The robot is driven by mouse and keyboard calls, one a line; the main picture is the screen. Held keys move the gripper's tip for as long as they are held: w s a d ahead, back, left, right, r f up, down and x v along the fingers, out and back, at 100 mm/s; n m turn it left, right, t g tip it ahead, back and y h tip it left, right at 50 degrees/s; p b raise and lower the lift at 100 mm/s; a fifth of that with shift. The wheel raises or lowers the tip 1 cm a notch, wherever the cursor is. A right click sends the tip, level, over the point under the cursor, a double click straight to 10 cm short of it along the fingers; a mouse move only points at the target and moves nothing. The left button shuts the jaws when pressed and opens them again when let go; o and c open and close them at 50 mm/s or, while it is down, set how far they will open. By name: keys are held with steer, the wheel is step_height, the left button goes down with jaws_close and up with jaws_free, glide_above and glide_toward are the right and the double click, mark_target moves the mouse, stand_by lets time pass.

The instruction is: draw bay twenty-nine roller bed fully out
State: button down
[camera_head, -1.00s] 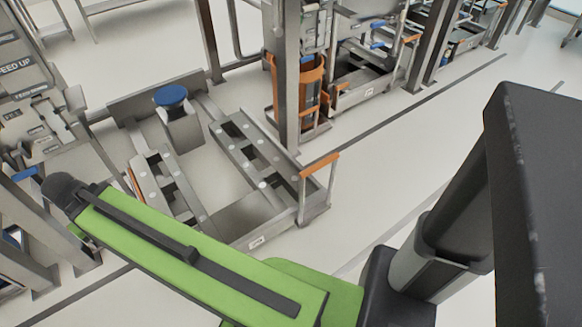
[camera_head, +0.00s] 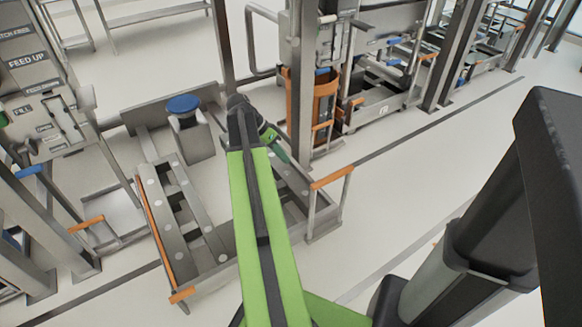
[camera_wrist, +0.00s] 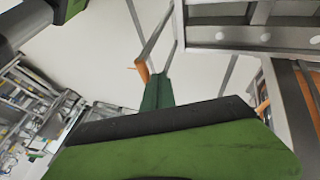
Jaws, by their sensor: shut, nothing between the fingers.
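A grey roller bed (camera_head: 205,255) with round rollers lies low on the left of a floor-level bay, with an orange handle bar (camera_head: 182,295) at its near end. A second bed (camera_head: 296,208) lies to the right, with an orange handle (camera_head: 332,178) on upright posts. No bay number is legible. My gripper (camera_head: 276,148) is over the right bed, partly hidden by my green arm. In the wrist view its dark green fingers (camera_wrist: 157,92) are shut and empty. They appear beside an orange-tipped handle (camera_wrist: 143,69); contact cannot be told.
A blue-topped post (camera_head: 184,105) stands behind the beds. A steel upright (camera_head: 301,85) and an orange bin (camera_head: 325,100) stand behind the right bed. A control panel (camera_head: 40,95) is at far left. Open floor (camera_head: 410,180) lies to the right.

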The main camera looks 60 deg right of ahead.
steer(key=s+f+b, duration=0.6)
steer(key=s+f, duration=0.1)
steer(key=shift+s+f, duration=0.25)
steer(key=shift+s, duration=0.15)
steer(key=shift+a, duration=0.1)
